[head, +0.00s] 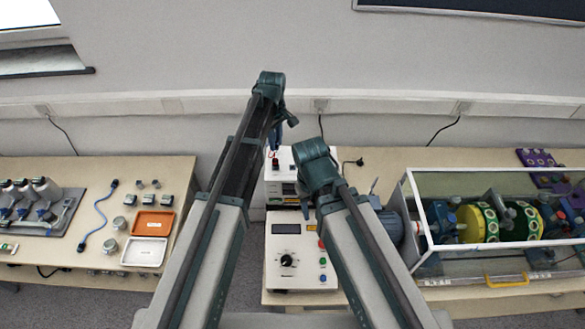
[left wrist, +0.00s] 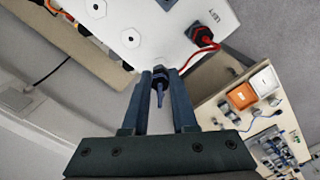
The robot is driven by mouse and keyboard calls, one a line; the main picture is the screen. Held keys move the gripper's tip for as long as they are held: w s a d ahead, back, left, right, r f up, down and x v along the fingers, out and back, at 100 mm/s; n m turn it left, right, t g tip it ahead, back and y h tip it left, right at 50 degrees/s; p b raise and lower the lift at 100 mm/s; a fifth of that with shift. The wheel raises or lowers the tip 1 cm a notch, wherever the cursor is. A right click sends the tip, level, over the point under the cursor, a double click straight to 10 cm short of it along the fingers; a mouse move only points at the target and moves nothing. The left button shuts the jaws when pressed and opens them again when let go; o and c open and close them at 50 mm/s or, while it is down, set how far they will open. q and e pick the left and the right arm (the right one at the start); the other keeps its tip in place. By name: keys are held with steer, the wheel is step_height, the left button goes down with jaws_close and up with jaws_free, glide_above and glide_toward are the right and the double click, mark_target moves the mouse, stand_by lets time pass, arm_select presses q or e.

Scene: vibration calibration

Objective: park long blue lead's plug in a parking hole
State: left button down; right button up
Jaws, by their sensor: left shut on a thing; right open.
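My left gripper (head: 287,120) is at the far end of the left arm, above the back of the white instrument stack; its fingers also show in the left wrist view (left wrist: 161,76). It is shut on a dark plug (left wrist: 159,74) with a blue tail, which I take to be the blue lead's plug. The rest of that lead is not visible. A white panel (left wrist: 165,22) with several round dark-centred holes (left wrist: 130,38) lies just beyond the fingertips. I cannot tell whether the plug touches it. My right gripper (head: 305,208) is mostly hidden behind its own arm, over the front instrument box.
A red lead's plug (left wrist: 201,36) sits in the panel near the word LEFT. The left table holds a blue cable (head: 98,215), an orange tray (head: 172,223) and a white tray (head: 125,256). A framed rotor rig (head: 405,185) stands at right.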

arm_select(q)
steer(key=shift+f+b, duration=0.8)
steer(key=shift+f, duration=0.2)
stand_by(1.8)
steer(key=c, duration=0.6)
jaws_free()
steer(key=shift+r, duration=0.15)
steer(key=shift+r+p, duration=2.45)
steer(key=shift+p, duration=0.1)
